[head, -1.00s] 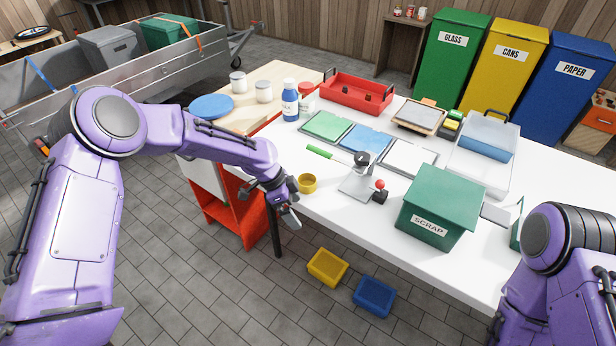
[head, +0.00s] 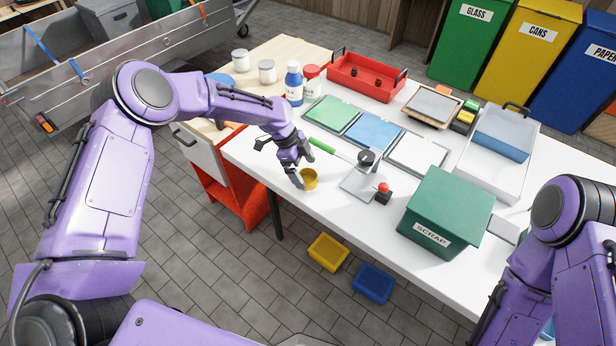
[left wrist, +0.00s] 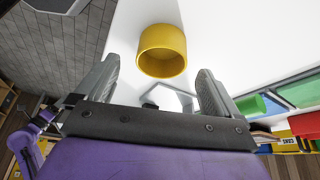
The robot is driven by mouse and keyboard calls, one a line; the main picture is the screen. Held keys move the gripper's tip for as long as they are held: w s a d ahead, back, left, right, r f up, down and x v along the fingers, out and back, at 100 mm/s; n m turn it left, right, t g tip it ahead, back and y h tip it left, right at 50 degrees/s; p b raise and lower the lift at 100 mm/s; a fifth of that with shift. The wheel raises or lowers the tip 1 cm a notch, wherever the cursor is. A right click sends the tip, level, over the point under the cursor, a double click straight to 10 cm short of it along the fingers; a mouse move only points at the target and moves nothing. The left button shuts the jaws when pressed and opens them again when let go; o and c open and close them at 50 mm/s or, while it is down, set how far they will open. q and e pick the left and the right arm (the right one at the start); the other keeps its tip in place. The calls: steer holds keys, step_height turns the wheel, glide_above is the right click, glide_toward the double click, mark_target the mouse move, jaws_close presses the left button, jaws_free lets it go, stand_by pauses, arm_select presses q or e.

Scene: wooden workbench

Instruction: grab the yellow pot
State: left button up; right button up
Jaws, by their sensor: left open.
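The yellow pot (head: 310,179) is a small open cylinder standing on the white table near its front left edge. In the left wrist view the pot (left wrist: 162,50) lies just ahead of the fingertips, roughly centred between the two fingers. My left gripper (head: 300,178) is beside the pot, on its left in the head view. The left gripper (left wrist: 158,80) is open, with nothing between its fingers. Whether a finger touches the pot cannot be told. My right arm shows at the lower right of the head view, but its gripper is out of view.
A metal stand (head: 361,178) with a black top and a red-knobbed block (head: 384,192) are right of the pot. A green-handled tool (head: 322,146) lies behind it. The green scrap bin (head: 446,205) is farther right. Yellow (head: 328,252) and blue (head: 374,283) bins are on the floor.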

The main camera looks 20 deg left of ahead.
mark_target(308, 182)
arm_select(q)
steer(key=x, duration=0.3)
steer(key=shift+w+f+p, duration=0.15)
steer(key=shift+f+p, duration=0.2)
steer(key=shift+r, duration=0.1)
steer(key=c, duration=1.1)
